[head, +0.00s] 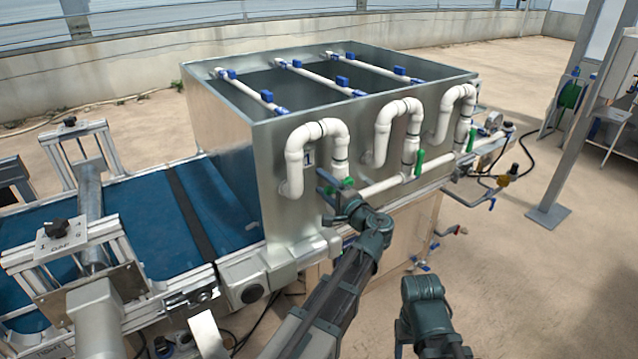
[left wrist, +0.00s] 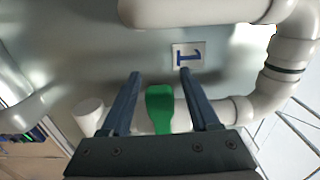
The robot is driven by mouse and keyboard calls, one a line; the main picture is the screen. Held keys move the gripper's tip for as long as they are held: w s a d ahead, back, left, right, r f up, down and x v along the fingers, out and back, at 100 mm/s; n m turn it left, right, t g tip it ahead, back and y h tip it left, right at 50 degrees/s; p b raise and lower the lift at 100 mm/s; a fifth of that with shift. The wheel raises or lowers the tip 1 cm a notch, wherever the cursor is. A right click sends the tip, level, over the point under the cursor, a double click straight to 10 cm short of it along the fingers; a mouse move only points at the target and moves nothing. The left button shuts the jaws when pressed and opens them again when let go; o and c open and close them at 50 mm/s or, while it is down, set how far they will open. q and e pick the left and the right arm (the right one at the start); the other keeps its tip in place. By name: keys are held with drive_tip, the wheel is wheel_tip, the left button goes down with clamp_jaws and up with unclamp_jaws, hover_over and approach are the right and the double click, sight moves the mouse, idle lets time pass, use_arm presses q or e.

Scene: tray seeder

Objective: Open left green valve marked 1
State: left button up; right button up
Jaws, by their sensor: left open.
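The green valve handle marked 1 (left wrist: 160,108) shows in the left wrist view on a white pipe, below a label with a blue 1 (left wrist: 188,56). In the head view the label (head: 308,158) sits on the metal box under the left white pipe bend. My left gripper (left wrist: 158,88) is open, with one finger on each side of the green handle. I cannot tell whether the fingers touch it. In the head view my left gripper (head: 330,185) covers most of that valve. My right arm shows at the bottom, but its gripper cannot be made out.
Two more green valve handles (head: 419,162) (head: 471,140) stand further right along the white pipe (head: 385,187). The metal box (head: 225,125) rises behind the pipes. A blue conveyor belt (head: 140,205) lies to the left. The floor at right is mostly clear before a grey post (head: 572,120).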

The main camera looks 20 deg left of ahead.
use_arm(q)
clamp_jaws()
idle(1.3)
